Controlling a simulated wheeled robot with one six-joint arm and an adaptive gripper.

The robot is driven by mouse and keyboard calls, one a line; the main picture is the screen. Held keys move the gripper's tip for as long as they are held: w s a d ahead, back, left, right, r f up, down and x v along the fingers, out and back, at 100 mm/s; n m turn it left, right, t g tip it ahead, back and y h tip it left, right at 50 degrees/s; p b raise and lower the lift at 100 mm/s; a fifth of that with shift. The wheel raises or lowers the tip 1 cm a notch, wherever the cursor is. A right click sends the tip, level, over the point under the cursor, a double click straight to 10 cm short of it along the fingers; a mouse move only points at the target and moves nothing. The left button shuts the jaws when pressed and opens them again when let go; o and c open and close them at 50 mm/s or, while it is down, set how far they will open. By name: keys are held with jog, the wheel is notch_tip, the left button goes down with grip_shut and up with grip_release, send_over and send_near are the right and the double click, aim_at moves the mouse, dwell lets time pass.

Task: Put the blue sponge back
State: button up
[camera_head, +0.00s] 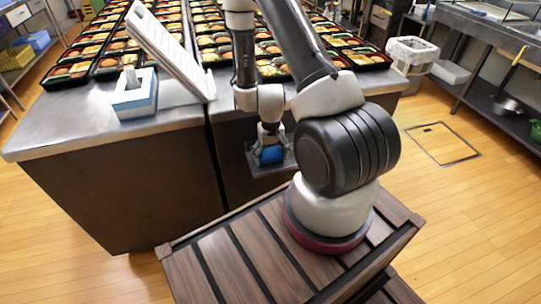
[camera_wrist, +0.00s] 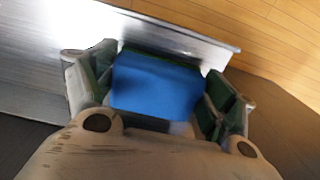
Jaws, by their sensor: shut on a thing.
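The blue sponge (camera_head: 271,156) is in my gripper (camera_head: 271,147), low in front of the counter. In the wrist view the sponge (camera_wrist: 155,86) fills the space between the two fingers of my gripper (camera_wrist: 157,92), with a dark green layer along its far edge. The fingers are shut on its left and right sides. Whether the sponge touches the ledge I cannot tell. Bare metal (camera_wrist: 215,38) shows just beyond the sponge in the wrist view.
The metal counter (camera_head: 60,141) carries many filled bento trays (camera_head: 70,71). A tissue box (camera_head: 134,95) and a tilted white panel (camera_head: 165,50) stand near its front edge. A white bin (camera_head: 411,55) stands to the right. The wooden floor (camera_head: 470,215) at right is clear.

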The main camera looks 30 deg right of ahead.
jog(key=o, duration=0.9)
jog(key=shift+c, duration=0.2)
notch_tip(320, 180, up, 12)
notch_tip(320, 180, up, 18)
jog(key=n+t, duration=0.1)
jog(key=t, duration=0.1)
send_over(271, 155)
jog(key=s+a, duration=0.2)
jog(key=s+a+r+n+t, duration=0.1)
jog(key=s+r+n+t, duration=0.1)
jog(key=s+r, duration=1.2)
jog(key=shift+r, duration=0.1)
